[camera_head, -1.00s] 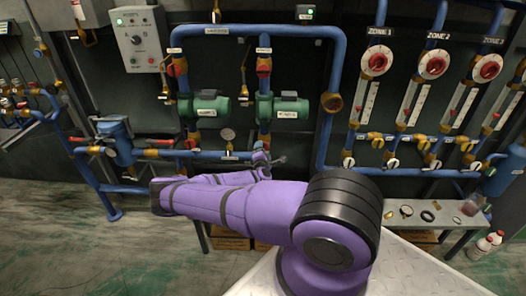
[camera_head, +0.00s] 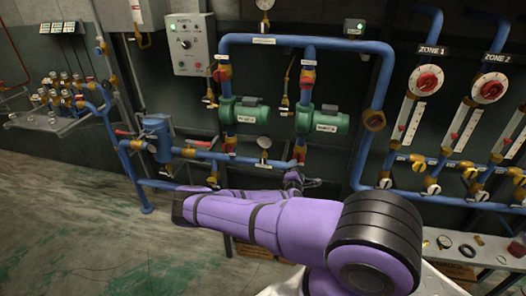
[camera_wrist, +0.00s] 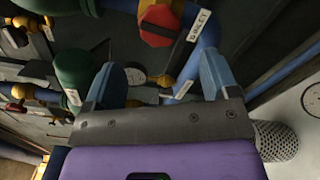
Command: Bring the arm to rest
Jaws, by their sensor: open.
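My purple arm stretches from the lower right toward the left in the head view, bent back on itself. My gripper (camera_head: 300,181) shows small beyond the arm, in front of the lower blue pipes. In the wrist view my gripper (camera_wrist: 165,85) has its two blue-grey fingers apart, with nothing between them. Past the fingers are a round gauge (camera_wrist: 136,75) and a red valve handle (camera_wrist: 160,22) beside a tagged blue pipe.
Two green pumps (camera_head: 251,115) sit on blue pipework (camera_head: 285,40) behind my gripper. A control box (camera_head: 190,44) hangs upper left. Zone dials (camera_head: 430,80) and a bench (camera_head: 480,247) with small parts are at right. The floor (camera_head: 80,220) at left is clear.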

